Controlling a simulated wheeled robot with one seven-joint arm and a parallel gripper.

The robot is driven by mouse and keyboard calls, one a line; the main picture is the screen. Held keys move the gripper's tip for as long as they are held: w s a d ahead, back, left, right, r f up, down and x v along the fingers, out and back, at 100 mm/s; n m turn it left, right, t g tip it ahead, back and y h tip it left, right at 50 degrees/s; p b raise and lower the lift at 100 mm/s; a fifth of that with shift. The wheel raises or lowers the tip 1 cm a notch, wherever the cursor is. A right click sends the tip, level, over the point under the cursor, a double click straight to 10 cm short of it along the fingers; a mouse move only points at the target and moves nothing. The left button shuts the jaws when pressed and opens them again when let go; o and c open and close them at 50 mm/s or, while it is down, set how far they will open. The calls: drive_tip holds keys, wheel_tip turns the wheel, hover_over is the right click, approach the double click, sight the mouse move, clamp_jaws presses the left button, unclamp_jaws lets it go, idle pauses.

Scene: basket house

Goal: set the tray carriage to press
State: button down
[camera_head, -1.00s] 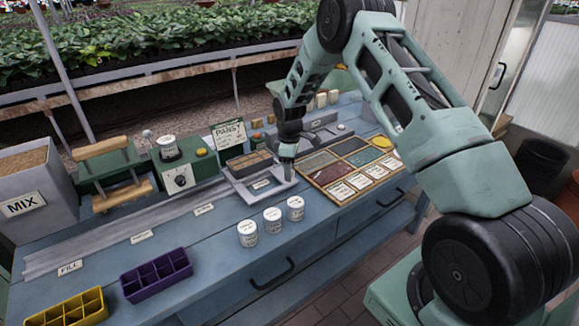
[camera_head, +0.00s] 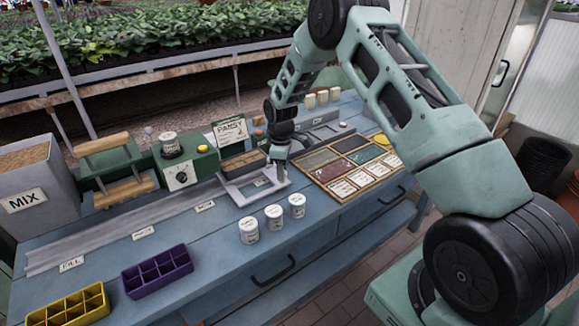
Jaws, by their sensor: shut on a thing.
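The tray carriage (camera_head: 236,193) is a light grey frame at the right part of a long grey rail (camera_head: 110,234) on the blue bench. A brown compartment tray (camera_head: 243,163) sits at its back. My gripper (camera_head: 281,180) points down at the carriage's right side and is shut on it, though its fingertips are small in the picture. White labels lie along the rail. The far left one (camera_head: 72,264) reads FILL; the middle-left label (camera_head: 143,233), the label (camera_head: 205,206) just left of the carriage and the one (camera_head: 262,183) within its frame are too small to read surely.
Three white pots (camera_head: 274,217) stand in front of the carriage. A purple tray (camera_head: 157,272) and yellow tray (camera_head: 68,306) lie front left. A green roller machine (camera_head: 112,170) and a MIX bin (camera_head: 35,185) stand behind the rail. A seed case (camera_head: 350,165) lies right.

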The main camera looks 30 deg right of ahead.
drive_tip(key=a, duration=0.8)
drive_tip(key=a+b, duration=0.1)
drive_tip(key=a, duration=0.8)
drive_tip(key=s+a+b, duration=0.1)
drive_tip(key=a, duration=0.8)
drive_tip(key=shift+a, duration=0.2)
drive_tip(key=c, duration=1.1)
unclamp_jaws()
drive_tip(key=shift+o, duration=0.2)
drive_tip(key=shift+r, duration=0.1)
wheel_tip(320, 180, up, 17)
drive_tip(key=b, duration=0.2)
drive_tip(key=shift+r+b, duration=0.15)
drive_tip(key=shift+b, duration=0.15)
